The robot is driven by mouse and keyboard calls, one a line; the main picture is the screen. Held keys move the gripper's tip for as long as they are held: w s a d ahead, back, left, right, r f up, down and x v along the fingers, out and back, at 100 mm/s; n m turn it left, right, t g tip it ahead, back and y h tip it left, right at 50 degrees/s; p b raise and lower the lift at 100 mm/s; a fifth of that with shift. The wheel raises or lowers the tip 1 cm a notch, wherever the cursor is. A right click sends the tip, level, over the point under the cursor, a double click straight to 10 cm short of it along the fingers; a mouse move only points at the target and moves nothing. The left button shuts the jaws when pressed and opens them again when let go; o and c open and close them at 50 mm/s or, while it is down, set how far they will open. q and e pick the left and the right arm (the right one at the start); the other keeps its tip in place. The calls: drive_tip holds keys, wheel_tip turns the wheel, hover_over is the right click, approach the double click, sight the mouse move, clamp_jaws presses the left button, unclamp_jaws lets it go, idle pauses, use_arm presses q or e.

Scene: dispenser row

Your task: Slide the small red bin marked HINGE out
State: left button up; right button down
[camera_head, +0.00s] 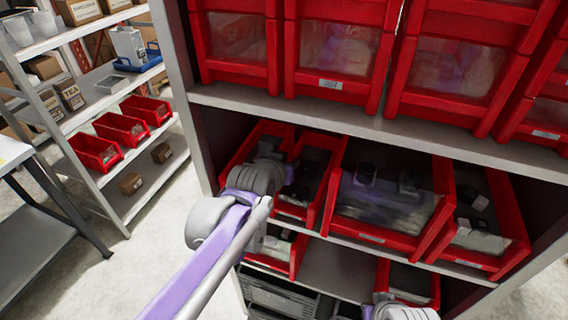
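No label in view is readable as HINGE, so I cannot tell which bin it is. On the middle shelf of the grey rack, a narrow red bin (322,160) stands beside a wide red bin (398,222). Another red bin (243,150) is partly hidden by my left arm. A small red bin (296,262) is on the shelf below. My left gripper (290,181) is at the middle shelf, in front of the left bins. Its fingers are dark and mostly hidden; whether they are open and touching a bin is unclear. My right gripper is not visible; only part of that arm shows at the bottom.
Large red bins with clear fronts (336,48) fill the shelf above. A red bin with small parts (482,220) stands at the right, and another (408,282) sits lower. A side rack with red bins (121,129) and a table (14,152) stand left, with bare floor between.

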use_arm(q)
drive_tip(key=shift+w+d+f, duration=0.1)
drive_tip(key=shift+w+f, duration=0.1)
drive_tip(key=shift+w, duration=0.1)
clamp_jaws()
idle(1.4)
